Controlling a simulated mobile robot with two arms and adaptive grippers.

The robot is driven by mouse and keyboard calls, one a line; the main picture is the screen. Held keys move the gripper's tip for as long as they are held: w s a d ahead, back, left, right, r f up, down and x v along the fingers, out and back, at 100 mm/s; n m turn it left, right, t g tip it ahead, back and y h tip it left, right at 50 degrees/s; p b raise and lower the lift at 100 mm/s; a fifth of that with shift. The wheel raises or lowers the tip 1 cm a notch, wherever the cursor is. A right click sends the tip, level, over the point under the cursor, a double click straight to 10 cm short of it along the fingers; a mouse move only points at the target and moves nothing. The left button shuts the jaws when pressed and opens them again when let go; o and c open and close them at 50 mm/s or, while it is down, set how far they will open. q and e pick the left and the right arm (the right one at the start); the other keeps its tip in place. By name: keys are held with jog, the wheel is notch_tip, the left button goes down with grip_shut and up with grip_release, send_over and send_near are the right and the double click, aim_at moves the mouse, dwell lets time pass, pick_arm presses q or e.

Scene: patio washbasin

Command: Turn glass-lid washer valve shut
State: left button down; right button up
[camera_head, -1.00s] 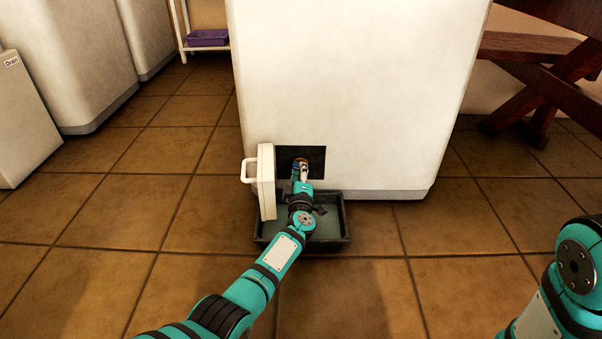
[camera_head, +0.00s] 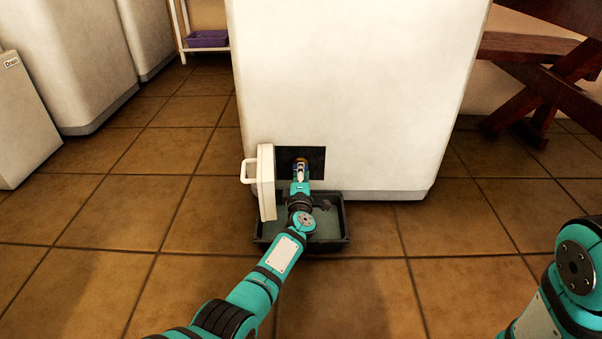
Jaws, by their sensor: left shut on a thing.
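The white washer (camera_head: 350,90) stands in the middle of the view. Low on its front is a dark square recess (camera_head: 315,158), with its small white hatch door (camera_head: 266,183) swung open to the left. A small valve (camera_head: 301,160) with a brownish-gold edge sits inside the recess, mostly hidden by my gripper. My left gripper (camera_head: 300,169) reaches into the recess and is shut on the valve. My right gripper is out of view; only part of my right arm shows at the lower right.
A dark shallow tray (camera_head: 340,243) lies on the floor below the recess, under my left wrist. A box marked "Drain" (camera_head: 22,125) and other white machines stand at the left. A wooden bench (camera_head: 530,70) is at the right. Tiled floor is clear in front.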

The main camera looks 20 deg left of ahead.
pick_arm(q)
jog(key=shift+f, duration=0.1)
jog(key=c, duration=1.3)
grip_release()
